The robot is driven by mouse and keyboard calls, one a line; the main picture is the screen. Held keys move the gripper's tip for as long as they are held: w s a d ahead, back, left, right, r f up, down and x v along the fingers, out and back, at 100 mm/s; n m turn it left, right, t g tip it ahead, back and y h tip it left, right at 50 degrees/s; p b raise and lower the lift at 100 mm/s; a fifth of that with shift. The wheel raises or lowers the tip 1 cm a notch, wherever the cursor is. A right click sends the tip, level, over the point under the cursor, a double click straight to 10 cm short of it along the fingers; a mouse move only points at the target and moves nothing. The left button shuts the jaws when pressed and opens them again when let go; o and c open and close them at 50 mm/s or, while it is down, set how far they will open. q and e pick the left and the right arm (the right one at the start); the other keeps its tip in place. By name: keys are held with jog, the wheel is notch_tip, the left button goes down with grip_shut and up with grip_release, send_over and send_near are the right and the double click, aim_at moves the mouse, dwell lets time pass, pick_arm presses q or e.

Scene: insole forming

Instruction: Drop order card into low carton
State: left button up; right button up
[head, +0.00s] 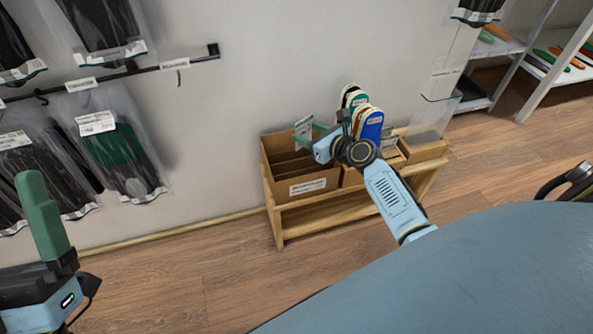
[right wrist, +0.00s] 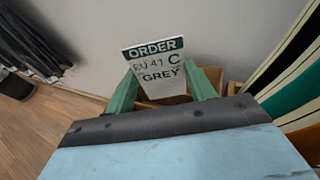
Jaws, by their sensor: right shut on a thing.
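The order card (right wrist: 155,62) is white with a green band and reads ORDER, EU 41 C, GREY. My right gripper (right wrist: 163,88) is shut on it, with a green finger at each side of its lower part. In the head view the card (head: 303,127) stands upright above the low carton. That carton (head: 318,187) is brown, open-topped, with dividers and a white label, on a low wooden stand. Part of it is hidden behind my right gripper (head: 311,135). My left gripper (head: 43,215) is at the lower left, away from the carton; its finger gap is not clear.
Coloured insoles (head: 369,126) stand right of my right gripper, close to the wrist. Another small carton (head: 424,150) is at the stand's right end. Bagged goods hang from a wall rail (head: 130,72) at left. The wooden floor (head: 165,285) in front is clear.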

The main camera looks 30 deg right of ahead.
jog(key=o, duration=1)
jog(key=shift+s+d+r, duration=0.1)
jog(key=shift+s, duration=0.25)
pick_arm(q)
jog(key=w+f+g+y+p, duration=0.3)
jog(key=w+f+g+p, duration=0.1)
jog(key=f+g, duration=0.6)
jog(key=shift+w+a+f+g+y+p, duration=0.15)
jog(key=shift+a+f+g+y+p, duration=0.2)
jog(key=shift+f+p, duration=0.5)
pick_arm(e)
jog(key=shift+v, duration=6.3)
pick_arm(q)
jog(key=shift+d+f, duration=0.1)
jog(key=shift+f, duration=0.05)
pick_arm(e)
jog(key=shift+r, duration=0.1)
